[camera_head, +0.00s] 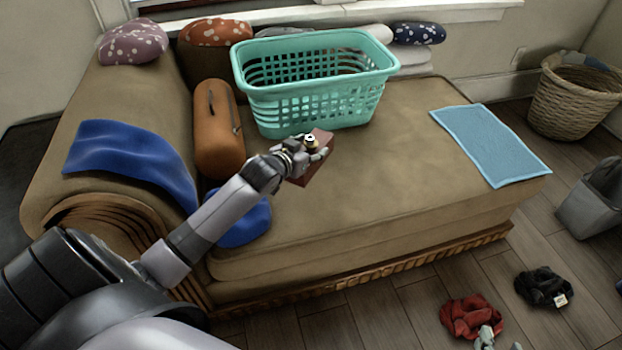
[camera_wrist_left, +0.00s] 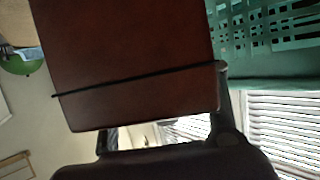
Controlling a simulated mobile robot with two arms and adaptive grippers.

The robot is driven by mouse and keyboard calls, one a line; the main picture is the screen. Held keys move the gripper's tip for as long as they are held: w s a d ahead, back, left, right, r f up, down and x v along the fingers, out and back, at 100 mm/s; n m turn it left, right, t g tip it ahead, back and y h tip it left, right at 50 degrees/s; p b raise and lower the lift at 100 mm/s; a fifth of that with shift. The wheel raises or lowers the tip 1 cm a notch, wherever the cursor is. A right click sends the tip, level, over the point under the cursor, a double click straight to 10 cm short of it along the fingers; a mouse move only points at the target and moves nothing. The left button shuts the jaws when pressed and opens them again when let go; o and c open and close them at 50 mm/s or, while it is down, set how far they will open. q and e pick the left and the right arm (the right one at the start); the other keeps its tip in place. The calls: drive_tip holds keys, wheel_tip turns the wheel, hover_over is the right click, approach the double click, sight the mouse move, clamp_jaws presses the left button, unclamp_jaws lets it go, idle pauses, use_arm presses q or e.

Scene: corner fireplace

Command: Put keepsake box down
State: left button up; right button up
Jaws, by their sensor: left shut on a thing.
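The keepsake box (camera_head: 318,167) is a reddish-brown box held over the tan couch (camera_head: 400,170), just in front of the teal laundry basket. My left gripper (camera_head: 318,152) is shut on it. In the left wrist view the box (camera_wrist_left: 135,60) fills the upper middle, with a dark line across its face near one edge. The gripper's fingers (camera_wrist_left: 165,135) lie at its lower side. I cannot tell whether the box touches the couch.
The teal basket (camera_head: 315,102) stands behind the box. An orange bolster (camera_head: 218,130) and blue cloth (camera_head: 243,222) lie to its left. A light blue towel (camera_head: 490,145) lies on the right end. The couch between box and towel is clear. Clothes (camera_head: 472,317) lie on the floor.

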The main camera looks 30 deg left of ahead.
use_arm(q)
wheel_tip(320, 180, down, 4)
drive_tip(key=shift+r+b, duration=0.1)
drive_tip(key=shift+b, duration=0.55)
wheel_tip(320, 180, down, 3)
drive_tip(key=shift+f+b, duration=0.1)
drive_tip(key=shift+b, duration=0.45)
drive_tip(key=shift+f, duration=0.2)
wheel_tip(320, 180, down, 3)
drive_tip(key=shift+f+b, duration=0.1)
drive_tip(key=shift+b, duration=0.7)
use_arm(e)
drive_tip(key=w+a+r+t+y, duration=0.2)
drive_tip(key=r+t, duration=0.3)
drive_tip(key=r, duration=0.4)
drive_tip(key=w+a+r+t+y, duration=0.2)
drive_tip(key=r+t, duration=0.4)
drive_tip(key=r, duration=0.3)
drive_tip(key=shift+w, duration=0.3)
use_arm(q)
drive_tip(key=o, duration=1.5)
drive_tip(key=shift+f, duration=0.15)
drive_tip(key=shift+c, duration=0.2)
use_arm(e)
drive_tip(key=shift+d, duration=0.1)
